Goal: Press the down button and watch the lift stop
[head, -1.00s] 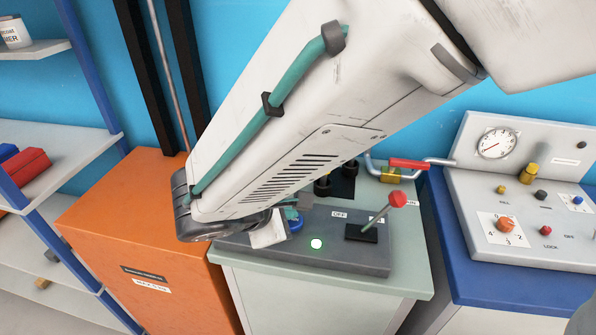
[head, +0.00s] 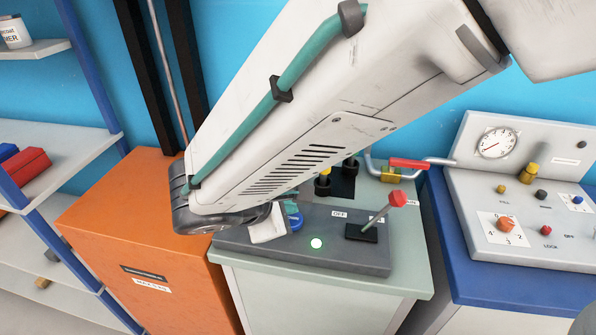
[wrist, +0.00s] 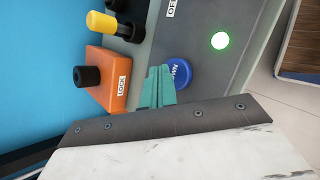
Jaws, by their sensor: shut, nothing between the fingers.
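The blue down button (wrist: 181,74) sits on the dark control panel, with part of its white lettering hidden by my fingers. It shows small in the head view (head: 297,224), partly hidden. My gripper (wrist: 160,76) is shut and empty, its teal fingertips at the button's near left edge in the wrist view. I cannot tell whether they touch it. In the head view my gripper (head: 291,209) is mostly behind my wrist. A green light (head: 316,244) is lit beside the button.
A red-knobbed lever (head: 396,200) stands right of the light. An orange LOCK block (wrist: 108,78) with a black knob is near my fingers. An orange cabinet (head: 150,235) stands left, below black upright rails (head: 146,70). A gauge panel (head: 497,143) is at right.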

